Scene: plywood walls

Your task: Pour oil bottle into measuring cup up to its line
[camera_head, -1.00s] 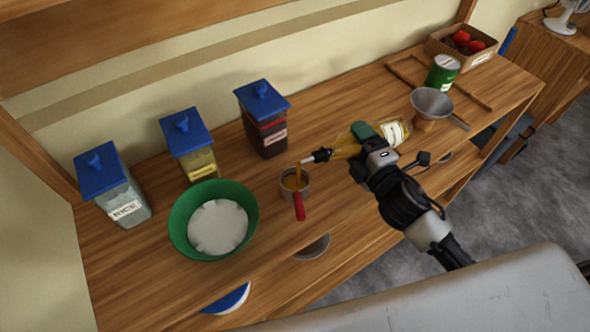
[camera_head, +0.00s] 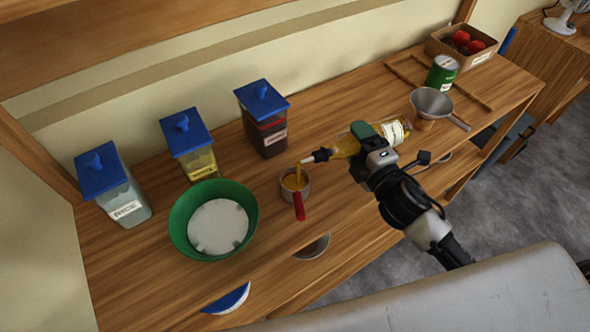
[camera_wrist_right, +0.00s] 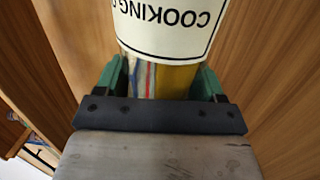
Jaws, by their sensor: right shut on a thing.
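The oil bottle (camera_head: 347,146) is tipped on its side with its spout to the left, and a thin yellow stream runs from the spout into the measuring cup (camera_head: 283,183). The cup is metal with a red handle toward the front, stands on the wooden counter and has yellow oil inside; its line cannot be made out. My right gripper (camera_head: 364,142) is shut on the bottle, above the counter. In the right wrist view the bottle's "COOKING" label (camera_wrist_right: 165,25) shows between the green fingers (camera_wrist_right: 160,82). My left gripper is not in view.
A green bowl (camera_head: 178,222) stands left of the cup. Blue-lidded canisters (camera_head: 122,203) stand along the wall. A metal funnel (camera_head: 432,102), a green can (camera_head: 442,73) and a box of red items (camera_head: 437,43) are at the right. The counter's front edge is near the cup.

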